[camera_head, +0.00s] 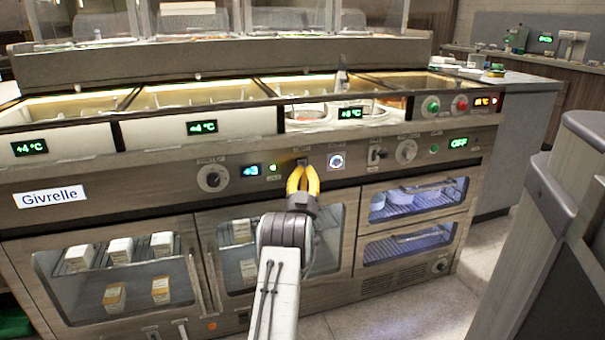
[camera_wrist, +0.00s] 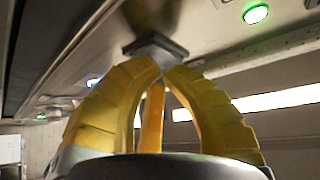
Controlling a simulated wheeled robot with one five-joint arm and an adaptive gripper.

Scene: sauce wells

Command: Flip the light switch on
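My gripper (camera_head: 303,166) has yellow fingers whose tips come together at the control panel (camera_head: 130,192). In the wrist view the fingertips (camera_wrist: 163,68) meet just under a small grey square block (camera_wrist: 155,48) on the panel. The block looks like a switch; its position cannot be read, and my fingers mostly hide it in the head view. The tips are at the block, but I cannot tell whether they touch it. A lever-type switch (camera_head: 377,155) sits farther right on the panel, near a green "OFF" display (camera_head: 459,142). No panel label names the light switch legibly.
Near my gripper are a knob (camera_head: 212,178), a green lamp (camera_head: 272,168) and a blue-ringed button (camera_head: 336,160). Another knob (camera_head: 406,151) is farther right. Glass doors and lit drawers (camera_head: 412,200) lie below. A grey cabinet (camera_head: 570,190) stands at right, with open floor between.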

